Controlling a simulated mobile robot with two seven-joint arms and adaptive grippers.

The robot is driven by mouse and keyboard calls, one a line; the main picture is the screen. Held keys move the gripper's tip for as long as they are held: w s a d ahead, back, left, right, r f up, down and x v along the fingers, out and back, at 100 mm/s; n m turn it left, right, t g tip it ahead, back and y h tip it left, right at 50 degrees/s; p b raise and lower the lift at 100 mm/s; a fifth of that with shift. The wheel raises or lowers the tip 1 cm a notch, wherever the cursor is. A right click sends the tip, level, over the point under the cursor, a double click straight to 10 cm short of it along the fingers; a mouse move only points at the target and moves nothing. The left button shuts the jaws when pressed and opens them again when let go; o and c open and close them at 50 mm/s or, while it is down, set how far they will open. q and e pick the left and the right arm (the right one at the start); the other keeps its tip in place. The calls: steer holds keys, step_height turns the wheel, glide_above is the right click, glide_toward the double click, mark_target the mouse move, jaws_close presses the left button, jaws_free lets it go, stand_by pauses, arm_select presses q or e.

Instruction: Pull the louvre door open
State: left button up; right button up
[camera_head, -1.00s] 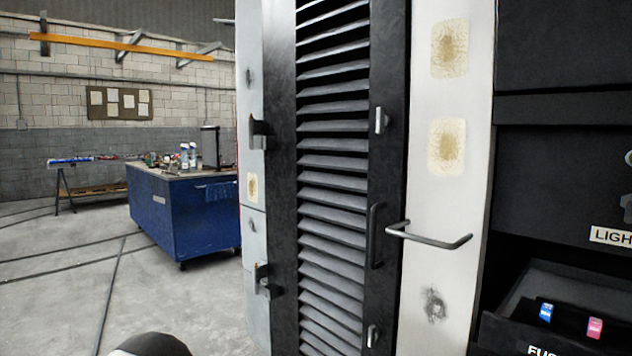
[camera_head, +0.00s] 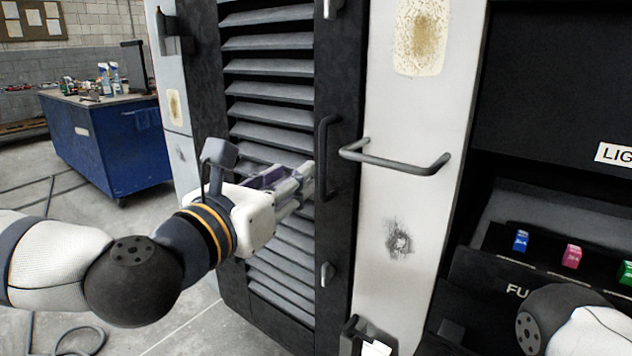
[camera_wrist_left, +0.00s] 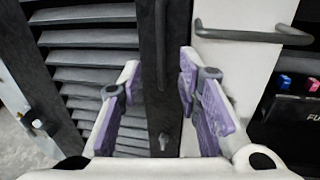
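The black louvre door (camera_head: 270,95) has grey slats and stands in the frame, with no gap visible at its right edge. Its dark vertical handle (camera_head: 325,155) is on the right stile; it also shows in the left wrist view (camera_wrist_left: 161,50). My left gripper (camera_head: 303,178) is in front of the door, just left of the handle in the head view. In the left wrist view its purple-padded fingers (camera_wrist_left: 160,85) are apart, one on each side of the stile and handle. Nothing appears clamped. I cannot tell any contact. My right gripper's fingers do not show.
A grey grab bar (camera_head: 395,163) sticks out from the white post right of the door. Latches (camera_head: 326,272) sit on the stile. A fuse panel (camera_head: 490,270) is at right, with my right arm before it. A blue workbench (camera_head: 105,140) stands back left on open floor.

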mark_target(321, 151)
arm_select(q)
steer(key=x, duration=1.1)
steer(key=shift+w+d+r, duration=0.2)
steer(key=shift+w+r, duration=0.1)
steer(key=shift+r, duration=0.1)
jaws_close()
